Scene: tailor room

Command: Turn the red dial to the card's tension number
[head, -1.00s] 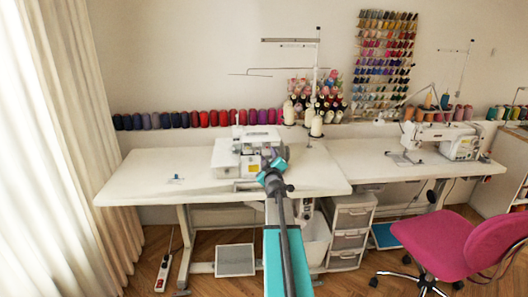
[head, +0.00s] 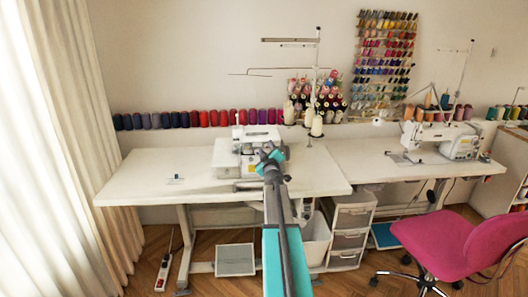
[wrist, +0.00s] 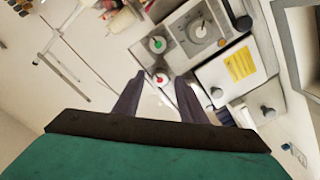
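The red dial (wrist: 161,79), a pale knob with a red centre, is on the white sewing machine (wrist: 185,45). It appears between the tips of my gripper (wrist: 160,82) in the wrist view. The fingers are apart, and I cannot tell whether they touch the dial. A yellow card (wrist: 240,64) with dark print is on the machine to the right; its number is too small to read. In the head view my gripper (head: 270,157) is at the front of the machine (head: 258,134), and my arm hides the dial.
A green-centred dial (wrist: 157,44) sits just above the red one, and a grey-centred dial (wrist: 199,28) is to the upper right. The white table (head: 145,180) is mostly clear on the left. A thread stand with cones (head: 316,125) stands behind the machine.

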